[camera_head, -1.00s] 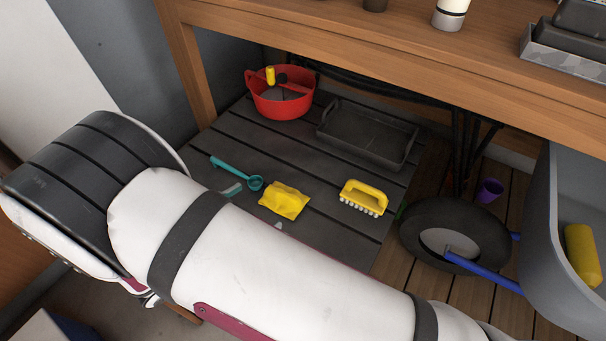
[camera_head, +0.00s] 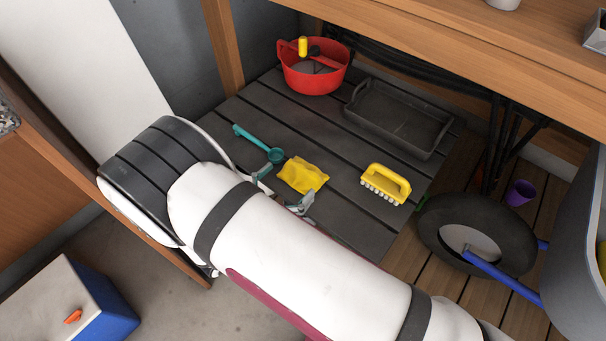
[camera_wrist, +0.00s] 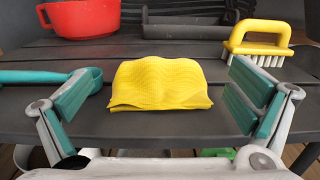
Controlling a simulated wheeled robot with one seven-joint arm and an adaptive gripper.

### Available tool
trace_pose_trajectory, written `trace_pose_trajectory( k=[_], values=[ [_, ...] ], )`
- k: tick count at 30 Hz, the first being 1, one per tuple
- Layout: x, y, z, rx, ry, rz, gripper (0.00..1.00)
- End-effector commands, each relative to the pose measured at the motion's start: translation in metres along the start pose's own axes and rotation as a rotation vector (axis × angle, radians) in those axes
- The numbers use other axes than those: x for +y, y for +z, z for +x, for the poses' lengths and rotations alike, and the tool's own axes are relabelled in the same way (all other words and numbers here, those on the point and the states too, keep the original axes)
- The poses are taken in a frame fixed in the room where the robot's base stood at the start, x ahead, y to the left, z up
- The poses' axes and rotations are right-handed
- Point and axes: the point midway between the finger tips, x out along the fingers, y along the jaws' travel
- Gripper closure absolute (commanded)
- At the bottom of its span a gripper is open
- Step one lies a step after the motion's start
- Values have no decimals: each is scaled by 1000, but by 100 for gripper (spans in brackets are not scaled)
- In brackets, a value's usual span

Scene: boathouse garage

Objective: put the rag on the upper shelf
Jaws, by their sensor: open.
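The rag, a folded yellow cloth (camera_head: 303,175), lies on the dark slatted lower shelf (camera_head: 345,205) under the wooden bench. In the wrist view the rag (camera_wrist: 160,84) sits in the middle, just beyond and between the fingertips. My gripper (camera_wrist: 160,105) is open with nothing between its teal pads. In the head view the fingertips of my gripper (camera_head: 285,190) show at the near side of the rag, and my arm hides part of the gripper. The wooden bench top (camera_head: 420,45) runs above the slatted shelf.
A teal scoop (camera_head: 258,145) lies left of the rag and a yellow brush (camera_head: 386,183) right of it. A red basin (camera_head: 313,80) and a dark tray (camera_head: 400,118) stand behind. A wheelbarrow tyre (camera_head: 440,215) is at the right. A blue-and-white cooler (camera_head: 70,300) stands at lower left.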

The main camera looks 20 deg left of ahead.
Motion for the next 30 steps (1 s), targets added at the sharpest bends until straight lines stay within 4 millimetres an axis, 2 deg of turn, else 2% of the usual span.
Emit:
trace_pose_trajectory(
  k=[5,13,21,27,29,30],
  values=[
    [0,-2,11,0,-2,0,0],
    [0,-3,48,-1,-2,0,0],
    [0,-2,53,0,-1,0,0],
    [0,-2,53,0,-1,0,45],
    [0,-2,53,0,-1,0,46],
    [0,-2,53,0,-1,0,50]
  ],
)
